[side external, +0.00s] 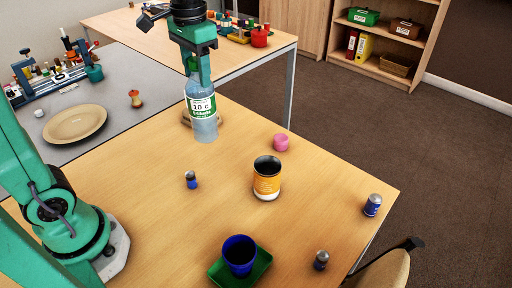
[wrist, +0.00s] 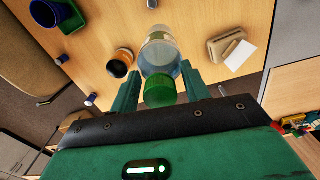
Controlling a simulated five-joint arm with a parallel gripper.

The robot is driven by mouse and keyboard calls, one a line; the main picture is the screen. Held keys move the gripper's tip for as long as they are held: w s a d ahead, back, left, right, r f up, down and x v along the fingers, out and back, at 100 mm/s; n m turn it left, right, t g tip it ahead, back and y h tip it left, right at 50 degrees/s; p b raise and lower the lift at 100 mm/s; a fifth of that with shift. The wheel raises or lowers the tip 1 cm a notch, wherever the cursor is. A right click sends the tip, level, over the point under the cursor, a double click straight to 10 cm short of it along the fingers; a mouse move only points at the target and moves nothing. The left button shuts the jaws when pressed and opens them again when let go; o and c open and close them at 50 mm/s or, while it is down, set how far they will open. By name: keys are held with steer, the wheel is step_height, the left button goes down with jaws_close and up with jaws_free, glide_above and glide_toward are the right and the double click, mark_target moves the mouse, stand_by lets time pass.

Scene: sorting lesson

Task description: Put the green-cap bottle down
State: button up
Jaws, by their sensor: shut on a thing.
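The green-cap bottle (side external: 203,126) is clear, with a green and white label reading "10 c". My gripper (side external: 196,76) is shut on it near its top and holds it about upright over the wooden table (side external: 140,210). I cannot tell whether its base touches the table. In the wrist view the bottle's green cap (wrist: 160,91) shows between the fingers, with the clear body (wrist: 158,55) beyond it. In the side view the cap is mostly hidden by my gripper.
A beige card holder (side external: 185,120) stands just behind the bottle. An orange-and-black can (side external: 267,186), a pink piece (side external: 281,143) and a small blue-bottomed piece (side external: 191,181) stand nearby. A blue cup (side external: 240,258) sits in a green tray (side external: 222,273) at the front. Clear wood lies between them.

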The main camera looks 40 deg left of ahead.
steer(key=w+d+r+m, duration=0.1)
steer(key=w+d, duration=0.5)
steer(key=d, duration=0.2)
steer(key=w+d+f+m, duration=0.1)
steer(key=d+m, duration=0.1)
steer(key=d, duration=1.2)
steer(key=w+d+f+m, duration=0.1)
steer(key=w+d+f, duration=0.1)
steer(key=d, duration=1.2)
steer(key=w+a+f, duration=0.6)
steer(key=w, duration=0.4)
steer(key=shift+a+f, duration=0.15)
steer(key=shift+f, duration=0.3)
steer(key=shift+f, duration=2.15)
